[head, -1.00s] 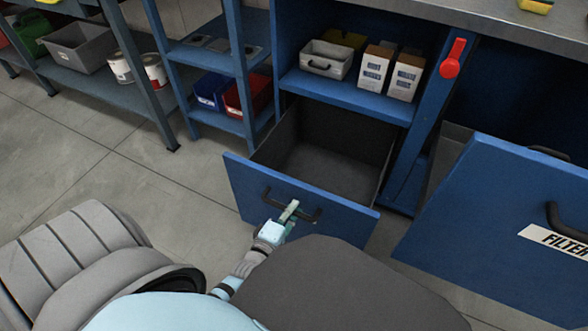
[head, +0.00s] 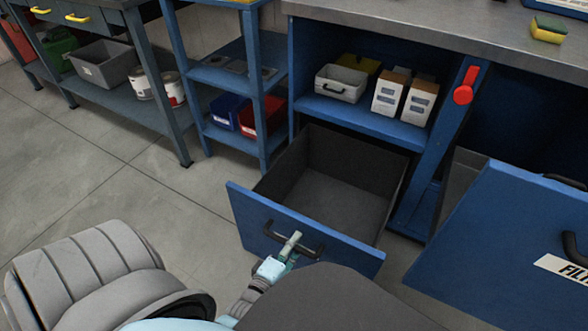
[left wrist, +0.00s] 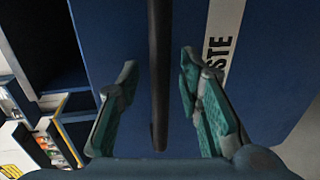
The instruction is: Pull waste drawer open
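The blue waste drawer (head: 245,215) stands pulled well out of the cabinet, its empty grey inside showing in the head view. Its dark bar handle (head: 267,228) is on the front face. My left gripper (head: 290,243) is at the handle. In the left wrist view the handle (left wrist: 158,110) runs between the two teal fingers of the left gripper (left wrist: 158,62). A gap shows on each side, so the gripper is open around the handle. A white label (left wrist: 219,45) ending in "STE" is on the drawer front. My right gripper is not in view.
Another open blue drawer with a "FILT" label (head: 563,265) juts out at the right. A red lever (head: 464,92) is on the cabinet post. Boxes (head: 392,92) and a grey bin (head: 342,84) stand on the shelf above. The floor (head: 110,190) at the left is clear.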

